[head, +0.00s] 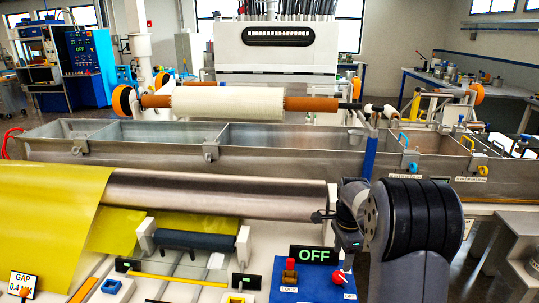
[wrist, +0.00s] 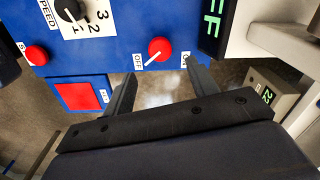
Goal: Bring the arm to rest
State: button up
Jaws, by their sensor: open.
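My gripper (wrist: 160,72) is open in the wrist view, with its two dark fingers apart and nothing between them. The fingertips are close to the lower edge of a blue control panel (wrist: 110,52). A red rotary knob (wrist: 160,46) with a white pointer lies just beyond the gap between the fingers, and its pointer is turned towards the OFF mark. In the head view my arm (head: 415,225) is bent at the right front, above and beside the blue panel (head: 315,268); the fingers are hard to make out there.
The head view shows a lit OFF display (head: 315,255), a steel roller (head: 220,194), yellow sheet (head: 45,220) at left and a long metal bath (head: 60,147) behind. The wrist view shows a black speed dial (wrist: 70,10) and a red square button (wrist: 77,96).

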aim_at(339, 275)
notch_tip(339, 275, down, 8)
jog(key=shift+r, duration=0.15)
dwell(0.6)
